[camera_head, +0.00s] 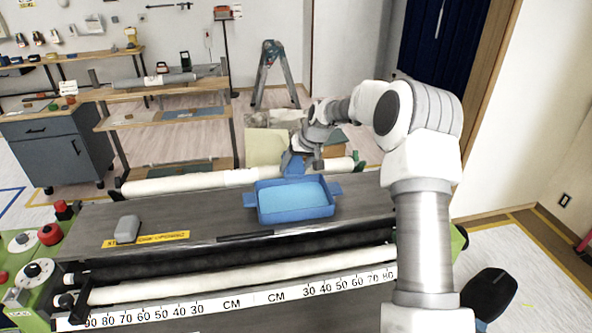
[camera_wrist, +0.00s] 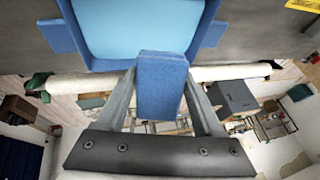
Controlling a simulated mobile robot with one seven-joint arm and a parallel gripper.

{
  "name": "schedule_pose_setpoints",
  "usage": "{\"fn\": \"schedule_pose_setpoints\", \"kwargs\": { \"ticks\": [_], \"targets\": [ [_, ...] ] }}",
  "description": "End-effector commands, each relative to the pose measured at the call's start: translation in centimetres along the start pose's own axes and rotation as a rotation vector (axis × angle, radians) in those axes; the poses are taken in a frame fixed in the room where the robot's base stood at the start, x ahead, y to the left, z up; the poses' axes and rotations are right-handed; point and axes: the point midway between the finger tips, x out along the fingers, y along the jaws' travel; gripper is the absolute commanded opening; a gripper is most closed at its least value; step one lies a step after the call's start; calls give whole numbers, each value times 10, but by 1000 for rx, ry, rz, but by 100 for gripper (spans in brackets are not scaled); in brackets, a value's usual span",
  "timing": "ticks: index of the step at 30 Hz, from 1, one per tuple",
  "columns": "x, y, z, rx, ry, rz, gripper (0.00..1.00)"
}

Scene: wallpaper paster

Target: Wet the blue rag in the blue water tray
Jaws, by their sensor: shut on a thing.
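The blue water tray (camera_head: 262,215) sits on the dark top of the pasting machine, with light blue water inside and a handle on each side. It also shows at the top of the wrist view (camera_wrist: 92,62). My gripper (camera_head: 301,150) is shut on the blue rag (camera_head: 293,165), a small block-shaped piece. In the wrist view the rag (camera_wrist: 162,92) is between the two fingers of my gripper (camera_wrist: 160,78) and overlaps the tray's rim in the picture. In the head view the rag is at the tray's far side. Whether it touches the tray is unclear.
A grey block (camera_head: 127,228) and a yellow label (camera_head: 160,239) are on the machine top, left of the tray. White rolls lie behind (camera_head: 190,184) and in front (camera_head: 200,282). Red knobs (camera_head: 50,234) are at the left end. The machine top between block and tray is mostly clear.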

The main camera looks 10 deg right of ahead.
Motion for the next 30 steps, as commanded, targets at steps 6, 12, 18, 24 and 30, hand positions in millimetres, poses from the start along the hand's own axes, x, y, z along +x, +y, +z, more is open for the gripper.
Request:
{"fn": "schedule_pose_setpoints", "kwargs": {
  "ticks": [6, 12, 18, 24, 30],
  "targets": [
    [2, 0, -3, 0, 8, -3, 11],
    [11, 3, 1, 0, 8, -3, 11],
    [29, 8, 10, 0, 7, -3, 11],
    [50, 13, 20, 0, 7, -3, 11],
    [71, 19, 30, 0, 7, -2, 11]
  ]
}}
